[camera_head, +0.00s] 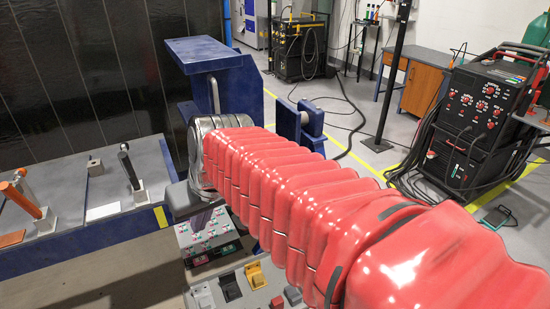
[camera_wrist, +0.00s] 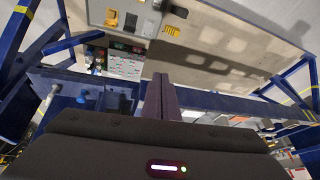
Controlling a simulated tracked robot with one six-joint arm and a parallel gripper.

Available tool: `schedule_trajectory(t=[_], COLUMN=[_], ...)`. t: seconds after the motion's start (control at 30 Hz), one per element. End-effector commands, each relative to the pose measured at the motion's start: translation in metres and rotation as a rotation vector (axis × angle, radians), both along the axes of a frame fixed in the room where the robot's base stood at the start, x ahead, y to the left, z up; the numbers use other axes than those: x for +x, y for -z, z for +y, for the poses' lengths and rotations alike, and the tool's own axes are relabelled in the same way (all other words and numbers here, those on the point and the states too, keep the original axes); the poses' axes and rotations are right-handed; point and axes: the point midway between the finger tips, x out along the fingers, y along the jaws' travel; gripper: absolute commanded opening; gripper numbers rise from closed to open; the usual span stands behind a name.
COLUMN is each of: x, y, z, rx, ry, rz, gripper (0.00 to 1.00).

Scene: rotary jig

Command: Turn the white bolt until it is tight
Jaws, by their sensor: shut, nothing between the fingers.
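In the wrist view my gripper (camera_wrist: 160,84) shows as two dark fingers pressed together, with nothing between them. No white bolt can be made out in either view. In the head view my red-sleeved arm reaches to a blue jig frame (camera_head: 205,52) and covers much of what lies behind it. My fingertips are hidden or unclear there. The wrist view also shows a blue fixture (camera_wrist: 70,90) with small blue parts to the left of the fingers. I cannot tell whether the fingers touch anything.
A bench at left carries an orange-handled clamp (camera_head: 22,198) and a black-handled clamp (camera_head: 131,168). A panel of buttons and switches (camera_head: 208,235) lies below my arm. A black welding unit (camera_head: 480,115) stands at right. Grey floor with cables lies between the jig and the wooden cabinet (camera_head: 420,85).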

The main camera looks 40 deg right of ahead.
Motion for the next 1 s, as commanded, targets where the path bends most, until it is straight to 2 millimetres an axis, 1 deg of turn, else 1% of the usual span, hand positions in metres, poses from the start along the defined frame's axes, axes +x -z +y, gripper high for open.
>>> schedule_trajectory(t=[0.03,0.17,0.27,0.47,0.5,0.57,0.73,0.77,0.8,0.87,0.9,0.97,1.0], x=[0.01,0.032,0.048,0.074,0.078,0.083,0.092,0.092,0.093,0.092,0.09,0.087,0.084], y=[-0.001,-0.004,-0.005,-0.003,-0.002,0.0,0.008,0.01,0.012,0.017,0.02,0.025,0.028], z=[-0.013,-0.044,-0.072,-0.135,-0.149,-0.17,-0.236,-0.249,-0.265,-0.29,-0.307,-0.332,-0.349], rx=[0.016,0.057,0.088,0.148,0.16,0.177,0.221,0.228,0.237,0.25,0.258,0.269,0.276], ry=[0.024,0.066,0.099,0.166,0.179,0.2,0.259,0.27,0.285,0.306,0.32,0.341,0.355], rz=[0.006,0.008,0.004,-0.017,-0.023,-0.034,-0.073,-0.082,-0.093,-0.111,-0.124,-0.144,-0.157], gripper=[0.0,0.0,0.0,0.0,0.0,0.0,0.0,0.0,0.0,0.0,0.0,0.0,0.0])
